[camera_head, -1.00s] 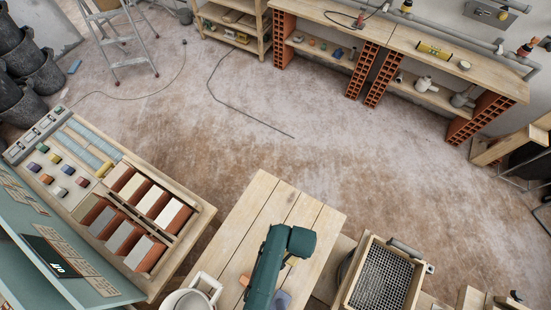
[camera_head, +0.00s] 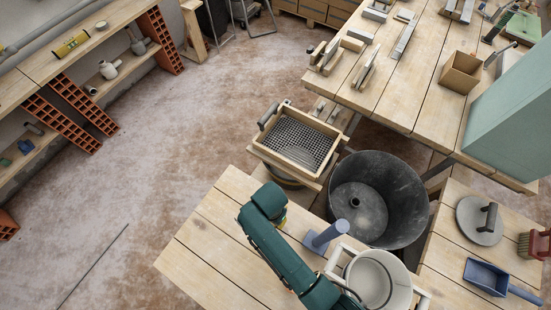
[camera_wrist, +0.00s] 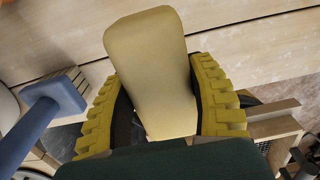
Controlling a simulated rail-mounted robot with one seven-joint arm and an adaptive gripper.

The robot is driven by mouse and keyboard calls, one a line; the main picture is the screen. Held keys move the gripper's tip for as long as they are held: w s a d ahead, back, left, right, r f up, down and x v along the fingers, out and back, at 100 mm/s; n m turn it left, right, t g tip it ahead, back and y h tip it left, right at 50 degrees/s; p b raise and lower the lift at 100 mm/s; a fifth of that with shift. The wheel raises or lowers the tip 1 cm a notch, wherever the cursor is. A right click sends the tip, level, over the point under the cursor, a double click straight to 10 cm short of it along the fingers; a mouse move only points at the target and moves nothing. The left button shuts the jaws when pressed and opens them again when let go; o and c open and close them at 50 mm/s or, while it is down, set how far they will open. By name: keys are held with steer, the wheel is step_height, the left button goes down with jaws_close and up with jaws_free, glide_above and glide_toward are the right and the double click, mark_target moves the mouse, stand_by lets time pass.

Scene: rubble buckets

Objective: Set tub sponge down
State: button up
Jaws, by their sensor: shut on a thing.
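The sponge is a pale yellow-beige block (camera_wrist: 148,55) in the wrist view. My gripper (camera_wrist: 158,78) has yellow ribbed fingers closed on its two sides. The sponge's far end sticks out past the fingers. Pale wooden planks show behind it; I cannot tell whether it touches them. In the head view my gripper is mostly hidden behind my green arm, above the near plank table (camera_head: 207,232), and the sponge cannot be made out there.
A white bucket (camera_head: 405,291), a big black tub (camera_head: 405,195) and a framed sieve (camera_head: 262,148) are near. The table's left part is clear.

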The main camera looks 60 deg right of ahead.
step_height(320, 180, down, 6)
steer(key=shift+b, duration=0.5)
steer(key=shift+f, duration=0.1)
steer(key=o, duration=1)
step_height(320, 180, up, 12)
steer(key=shift+r+p, duration=0.15)
steer(key=shift+p, duration=1.05)
steer(key=shift+w, duration=0.1)
